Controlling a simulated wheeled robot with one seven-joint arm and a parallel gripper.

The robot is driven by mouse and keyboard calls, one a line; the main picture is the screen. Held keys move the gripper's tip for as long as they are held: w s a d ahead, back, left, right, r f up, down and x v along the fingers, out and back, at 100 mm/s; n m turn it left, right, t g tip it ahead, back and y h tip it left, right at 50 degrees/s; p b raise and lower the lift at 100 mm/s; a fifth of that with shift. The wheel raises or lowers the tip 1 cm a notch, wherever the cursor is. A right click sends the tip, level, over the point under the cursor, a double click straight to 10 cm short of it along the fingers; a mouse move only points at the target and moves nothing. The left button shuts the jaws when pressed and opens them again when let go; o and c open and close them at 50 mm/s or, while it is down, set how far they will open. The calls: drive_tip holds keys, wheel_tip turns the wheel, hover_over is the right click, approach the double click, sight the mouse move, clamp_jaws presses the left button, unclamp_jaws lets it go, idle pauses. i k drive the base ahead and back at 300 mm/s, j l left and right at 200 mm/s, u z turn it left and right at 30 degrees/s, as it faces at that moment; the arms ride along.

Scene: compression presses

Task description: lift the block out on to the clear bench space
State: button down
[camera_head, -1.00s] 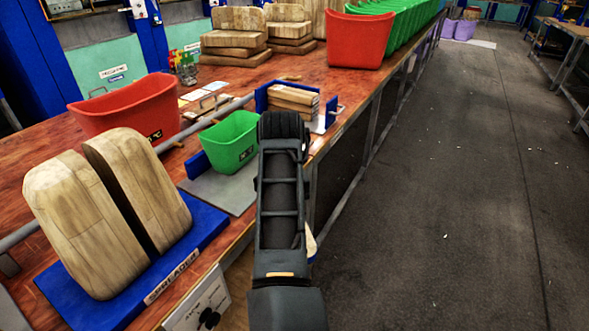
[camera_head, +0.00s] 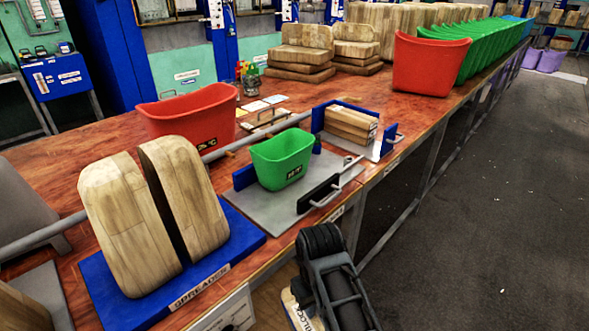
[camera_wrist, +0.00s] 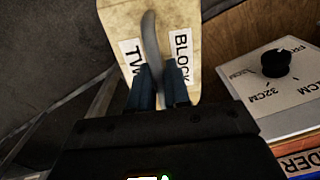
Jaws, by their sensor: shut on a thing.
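The block (camera_wrist: 120,25) is pale, with labels reading "TW" and "BLOCK" and a curved grey handle (camera_wrist: 151,45) in the wrist view. My gripper (camera_wrist: 160,92) is shut on it, its two fingers on either side of the handle. In the head view only a sliver of the block (camera_head: 297,309) shows at the bottom, in front of the bench's front edge and beside my arm. My fingers are hidden there. I cannot tell whether the block touches anything below. The bench (camera_head: 95,155) has a red-brown top.
Two tall wooden forms stand on a blue base (camera_head: 245,238) marked "SPREADER". A green tub (camera_head: 282,160) is on a grey plate. A red tub (camera_head: 190,112) stands behind. A knob panel (camera_wrist: 284,80) is right of the block. Bare bench top shows at left.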

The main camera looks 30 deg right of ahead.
sight(400, 119)
drive_tip(key=i+l, duration=0.1)
drive_tip(key=l, duration=0.45)
drive_tip(key=i+l, duration=0.1)
drive_tip(key=l, duration=0.45)
drive_tip(key=i+l, duration=0.1)
drive_tip(key=l, duration=0.5)
drive_tip(key=i+l+u, duration=0.1)
drive_tip(key=l+u, duration=0.2)
drive_tip(key=l, duration=1.05)
